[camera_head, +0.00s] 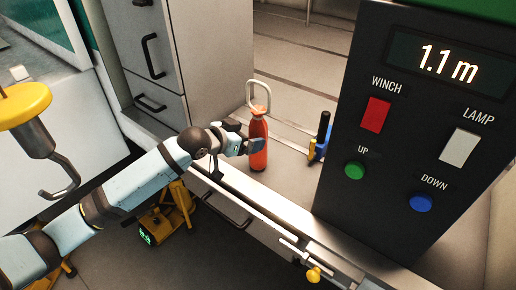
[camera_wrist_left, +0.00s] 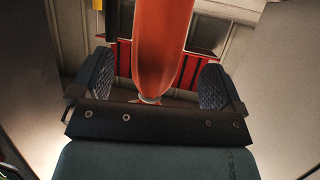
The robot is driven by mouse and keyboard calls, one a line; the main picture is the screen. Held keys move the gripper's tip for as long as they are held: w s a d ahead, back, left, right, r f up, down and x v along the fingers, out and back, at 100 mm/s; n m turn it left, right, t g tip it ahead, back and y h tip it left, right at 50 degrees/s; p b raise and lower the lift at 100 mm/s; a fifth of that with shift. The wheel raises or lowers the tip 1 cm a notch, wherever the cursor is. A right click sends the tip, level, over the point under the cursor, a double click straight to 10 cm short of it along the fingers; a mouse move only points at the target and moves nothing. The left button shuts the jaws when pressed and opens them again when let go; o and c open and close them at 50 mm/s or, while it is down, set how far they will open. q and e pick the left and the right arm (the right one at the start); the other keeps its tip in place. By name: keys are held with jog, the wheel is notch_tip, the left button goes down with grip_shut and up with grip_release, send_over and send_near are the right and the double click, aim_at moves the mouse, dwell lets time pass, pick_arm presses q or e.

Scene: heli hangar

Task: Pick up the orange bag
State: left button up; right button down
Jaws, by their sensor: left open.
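The orange bag (camera_head: 259,150) is a slim upright shape with a pale loop handle (camera_head: 258,92) on top. It stands on the light floor beyond the metal sill. In the left wrist view the orange bag (camera_wrist_left: 152,45) hangs between the two textured finger pads, with gaps at both sides. The left gripper (camera_wrist_left: 153,85) is open there and the pads look apart from the bag. My right gripper is in neither view.
A dark control box (camera_head: 420,140) with a red switch and coloured buttons stands close at right. A yellow-topped hook (camera_head: 35,130) hangs at left.

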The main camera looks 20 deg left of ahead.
aim_at(258, 135)
pick_arm(q)
jog(key=x, duration=0.5)
jog(key=shift+s+d+f+p, duration=0.1)
jog(key=shift+s+p, duration=0.1)
jog(key=shift+p, duration=0.2)
grip_shut()
